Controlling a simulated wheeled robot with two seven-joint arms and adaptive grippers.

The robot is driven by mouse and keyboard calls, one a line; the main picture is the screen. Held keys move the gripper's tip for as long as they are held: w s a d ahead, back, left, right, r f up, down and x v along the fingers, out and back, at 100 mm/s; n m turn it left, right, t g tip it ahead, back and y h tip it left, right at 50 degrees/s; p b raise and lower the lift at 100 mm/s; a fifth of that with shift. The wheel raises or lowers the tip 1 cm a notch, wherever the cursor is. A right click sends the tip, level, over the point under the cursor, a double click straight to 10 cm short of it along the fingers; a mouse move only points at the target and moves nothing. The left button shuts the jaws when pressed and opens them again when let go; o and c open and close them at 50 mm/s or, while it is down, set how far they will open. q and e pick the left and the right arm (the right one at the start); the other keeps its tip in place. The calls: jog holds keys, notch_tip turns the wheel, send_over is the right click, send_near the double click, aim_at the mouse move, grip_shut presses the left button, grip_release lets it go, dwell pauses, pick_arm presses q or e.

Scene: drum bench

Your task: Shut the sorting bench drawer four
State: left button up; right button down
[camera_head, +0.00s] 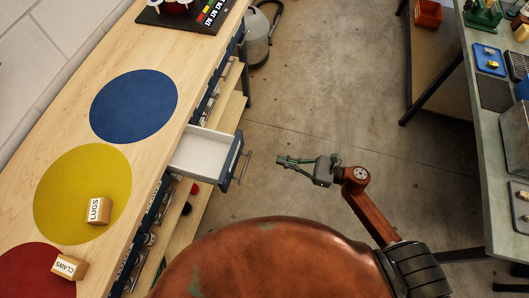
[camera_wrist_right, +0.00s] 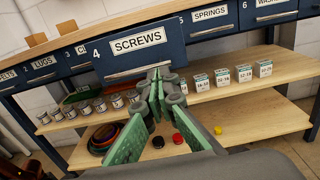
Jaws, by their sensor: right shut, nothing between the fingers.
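Drawer four (camera_head: 203,152) of the sorting bench (camera_head: 176,100) stands pulled out in the head view, with a white, empty-looking inside and a dark blue front (camera_head: 231,159). Its bar handle (camera_head: 244,167) faces the aisle. In the right wrist view, the front marked 4 SCREWS (camera_wrist_right: 138,42) faces me, with its handle (camera_wrist_right: 140,71) partly hidden by my fingers. My right gripper (camera_head: 280,160) is shut and empty, a short gap to the right of the handle in the head view. The green-padded fingers (camera_wrist_right: 158,84) point toward the drawer. My left gripper is not in view.
Other drawers, including SPRINGS (camera_wrist_right: 209,18) and LUGS (camera_wrist_right: 43,67), look shut. A lower shelf (camera_wrist_right: 245,80) holds small cans and boxes. A grey bench (camera_head: 480,110) stands right; the floor (camera_head: 320,100) between is clear. A grey canister (camera_head: 257,38) stands beyond.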

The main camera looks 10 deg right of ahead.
aim_at(239, 149)
jog(key=x, duration=1.3)
jog(key=shift+w+a, duration=0.1)
